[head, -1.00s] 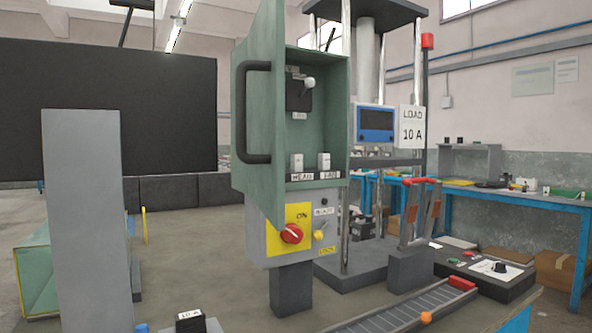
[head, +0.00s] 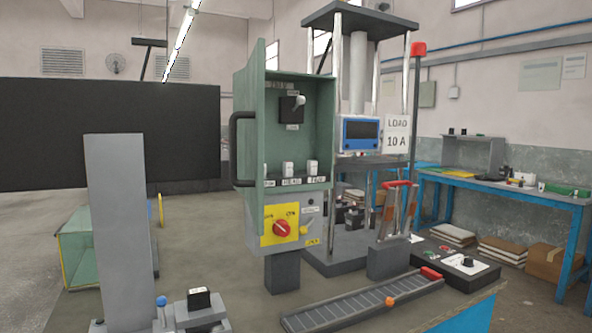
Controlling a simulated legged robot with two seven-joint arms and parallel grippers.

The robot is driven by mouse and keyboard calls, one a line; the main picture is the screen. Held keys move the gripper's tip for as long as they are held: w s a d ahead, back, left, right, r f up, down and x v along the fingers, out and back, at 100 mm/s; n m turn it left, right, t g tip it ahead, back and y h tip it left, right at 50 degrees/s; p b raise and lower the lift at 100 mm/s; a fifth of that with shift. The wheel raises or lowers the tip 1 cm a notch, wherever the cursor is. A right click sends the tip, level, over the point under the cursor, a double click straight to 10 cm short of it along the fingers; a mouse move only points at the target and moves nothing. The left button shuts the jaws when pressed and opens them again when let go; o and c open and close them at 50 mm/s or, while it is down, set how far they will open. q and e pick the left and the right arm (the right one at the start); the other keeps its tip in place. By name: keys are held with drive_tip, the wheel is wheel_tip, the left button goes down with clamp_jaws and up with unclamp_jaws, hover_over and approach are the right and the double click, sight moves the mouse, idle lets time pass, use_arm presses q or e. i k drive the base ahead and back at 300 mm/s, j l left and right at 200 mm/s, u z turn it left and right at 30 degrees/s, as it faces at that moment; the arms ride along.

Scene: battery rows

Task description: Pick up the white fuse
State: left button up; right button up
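Several small white blocks, which look like fuses, stand in a row on the lower ledge of the open green cabinet; one white block (head: 288,168) is in the middle and another white block (head: 312,167) is to its right. White labels sit below them. A small black block with a white top (head: 200,298) rests on a grey stand at the lower left. I cannot tell which of these is the white fuse of the task. Neither of my grippers is in view.
A yellow panel with a red rotary switch (head: 282,229) is under the cabinet. A tall grey post (head: 117,230) stands at left. A grey ribbed track (head: 355,303) with an orange knob crosses the front. A press with a "LOAD 10 A" sign (head: 397,134) stands behind.

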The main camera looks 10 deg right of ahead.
sight(287, 172)
drive_tip(key=i+l+u, duration=0.1)
drive_tip(key=l+u, duration=0.35)
drive_tip(key=l, duration=0.5)
drive_tip(key=l+u, duration=0.4)
drive_tip(key=l, duration=0.55)
drive_tip(key=k, duration=0.05)
